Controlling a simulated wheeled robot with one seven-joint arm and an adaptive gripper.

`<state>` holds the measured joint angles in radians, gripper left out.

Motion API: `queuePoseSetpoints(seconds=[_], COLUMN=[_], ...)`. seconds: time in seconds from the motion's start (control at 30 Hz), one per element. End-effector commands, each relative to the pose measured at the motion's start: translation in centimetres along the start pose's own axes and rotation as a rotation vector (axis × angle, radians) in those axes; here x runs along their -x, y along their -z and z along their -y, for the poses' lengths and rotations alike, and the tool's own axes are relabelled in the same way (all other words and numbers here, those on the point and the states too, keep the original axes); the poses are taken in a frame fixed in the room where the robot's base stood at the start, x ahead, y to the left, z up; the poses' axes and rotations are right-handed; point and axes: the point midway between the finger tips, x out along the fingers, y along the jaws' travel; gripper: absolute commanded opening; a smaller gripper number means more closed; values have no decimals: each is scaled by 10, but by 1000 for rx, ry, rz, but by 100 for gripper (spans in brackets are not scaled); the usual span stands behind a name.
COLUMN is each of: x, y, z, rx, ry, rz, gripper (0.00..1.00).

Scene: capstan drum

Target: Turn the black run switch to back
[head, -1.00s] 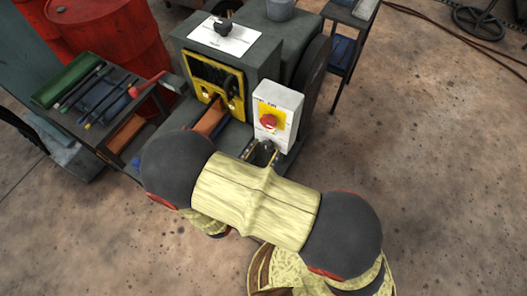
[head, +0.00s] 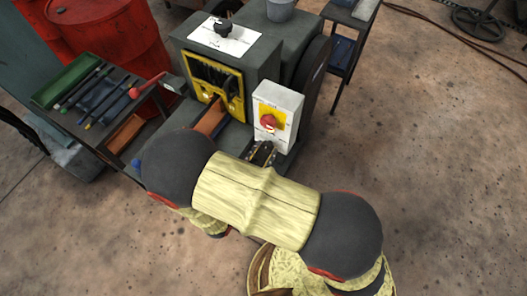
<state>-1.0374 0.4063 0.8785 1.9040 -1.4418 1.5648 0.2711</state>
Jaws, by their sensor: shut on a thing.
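The black run switch (head: 222,27) is a dark knob on a white labelled plate (head: 240,41), on top of the grey machine. Nothing touches the switch. Its exact setting is too small to read. My gripper (head: 263,151) shows as dark parts with small brass-coloured spots, just below the white switch box, well apart from the run switch. My own pale arm with dark joints hides the rest of my wrist. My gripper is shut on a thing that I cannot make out.
The white box (head: 287,103) carries a red rotary switch (head: 268,121) on yellow. A yellow-framed panel (head: 236,99) is on the machine's front. A tool bench (head: 84,133) and red drums (head: 118,42) stand left. A grey bucket (head: 281,10) stands behind.

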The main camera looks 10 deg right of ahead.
Motion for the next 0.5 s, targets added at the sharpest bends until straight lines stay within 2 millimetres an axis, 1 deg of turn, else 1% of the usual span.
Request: queuePoseSetpoints(seconds=[0.1,0.3,0.5], x=[0,0,0], y=[0,-1,-2], z=[0,0,-1], rx=[0,15,92], ry=[0,0,0], rz=[0,0,0], gripper=[7,7,7])
